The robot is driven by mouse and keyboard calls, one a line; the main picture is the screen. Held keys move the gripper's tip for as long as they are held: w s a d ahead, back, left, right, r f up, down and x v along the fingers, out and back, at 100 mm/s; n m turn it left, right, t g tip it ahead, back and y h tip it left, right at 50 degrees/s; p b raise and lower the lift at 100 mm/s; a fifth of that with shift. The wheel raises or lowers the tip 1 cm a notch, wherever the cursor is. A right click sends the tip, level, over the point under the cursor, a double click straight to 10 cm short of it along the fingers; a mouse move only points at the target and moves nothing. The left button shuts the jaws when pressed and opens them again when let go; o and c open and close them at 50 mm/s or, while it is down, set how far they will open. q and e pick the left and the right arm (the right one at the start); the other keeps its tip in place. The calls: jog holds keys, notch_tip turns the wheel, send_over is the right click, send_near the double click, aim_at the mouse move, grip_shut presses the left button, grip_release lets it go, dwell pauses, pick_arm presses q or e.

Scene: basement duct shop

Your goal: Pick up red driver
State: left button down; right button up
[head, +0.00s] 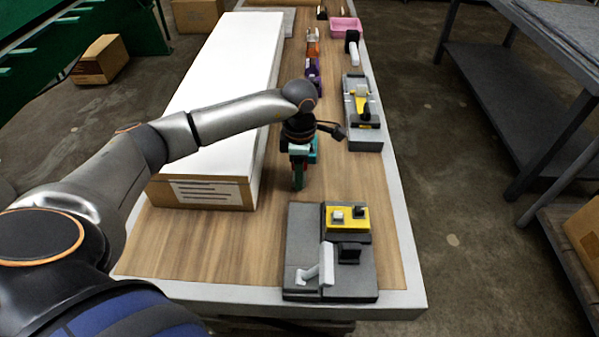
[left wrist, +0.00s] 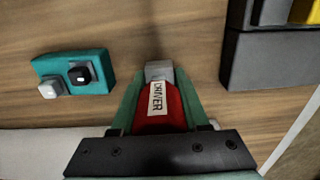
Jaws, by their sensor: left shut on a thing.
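The red driver (left wrist: 172,110) shows in the left wrist view, with a white label reading DRIVER and a grey block-like end. My left gripper (head: 298,182) points down over the wooden tabletop in the head view, right of the long white-topped box. In the left wrist view its green fingers (left wrist: 158,92) lie on both sides of the red body and are shut on it. I cannot tell whether the driver touches the table. My right gripper is in neither view.
The long white-topped box (head: 225,90) fills the table's left side. A grey device with a yellow panel (head: 347,218) stands at the near end; another grey-and-yellow device (head: 361,108) lies along the right edge. A teal button box (left wrist: 98,60) is close by. A pink bin (head: 346,27) stands far back.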

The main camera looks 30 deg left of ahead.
pick_arm(q)
jog(key=shift+r, duration=0.1)
jog(key=shift+w+r, duration=0.1)
jog(key=shift+r, duration=0.35)
notch_tip(320, 180, up, 2)
jog(key=shift+r+b, duration=0.2)
jog(key=shift+b, duration=0.1)
jog(key=s+d+r, duration=0.9)
jog(key=d, duration=0.2)
jog(key=shift+r+b, duration=0.3)
jog(key=shift+b, duration=0.05)
